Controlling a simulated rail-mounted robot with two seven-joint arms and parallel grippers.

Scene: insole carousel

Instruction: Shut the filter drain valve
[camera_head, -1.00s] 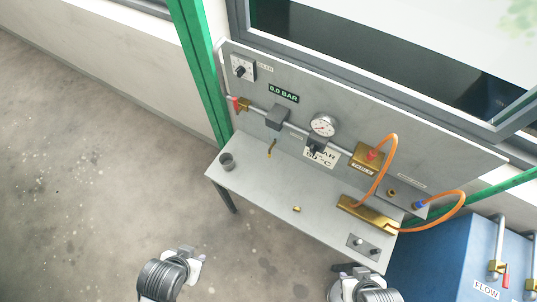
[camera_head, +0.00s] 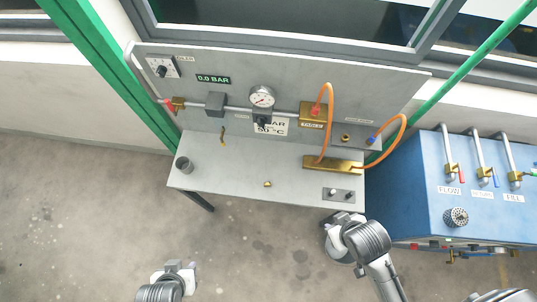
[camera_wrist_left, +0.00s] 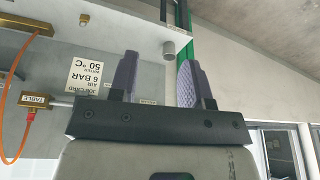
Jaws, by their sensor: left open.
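A grey filter-like block (camera_head: 215,103) sits on the pipe across the upright panel.
The bench (camera_head: 230,172) holds a grey cup (camera_head: 184,165), a small brass fitting (camera_head: 267,184) and a brass bar (camera_head: 325,167) with orange hoses. A red-handled valve (camera_head: 174,104) and gauge (camera_head: 262,97) are on the panel. A blue cabinet (camera_head: 425,200) stands right. The floor in front is open.

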